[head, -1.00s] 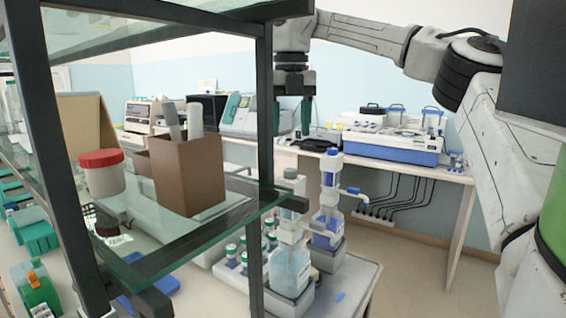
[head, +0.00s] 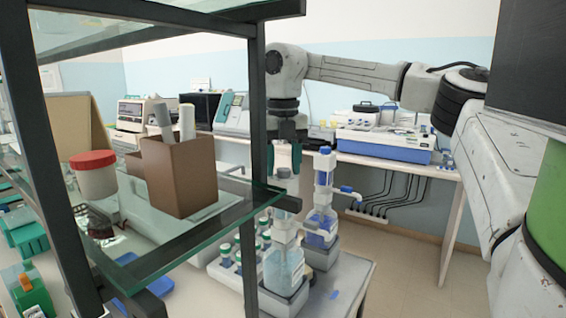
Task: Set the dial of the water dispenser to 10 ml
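Two bottle-top dispensers stand on a low side table. The front one (head: 284,255) has a pale clear-blue bottle and a white and grey pump head. The rear one (head: 322,215) has a blue-marked bottle, a tall white and blue head and a blue-tipped spout. I cannot tell from labels which holds water, and no dial scale is readable. My gripper (head: 284,158) points down with green fingers apart, just above the front dispenser's head in the picture. It appears empty. Whether the fingers touch the head cannot be told.
A dark-framed glass shelf (head: 165,240) fills the left foreground, its post close beside my gripper. On it are a brown box (head: 180,175) and a red-lidded jar (head: 95,175). Several small bottles (head: 228,262) stand left of the dispensers. Floor at right is clear.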

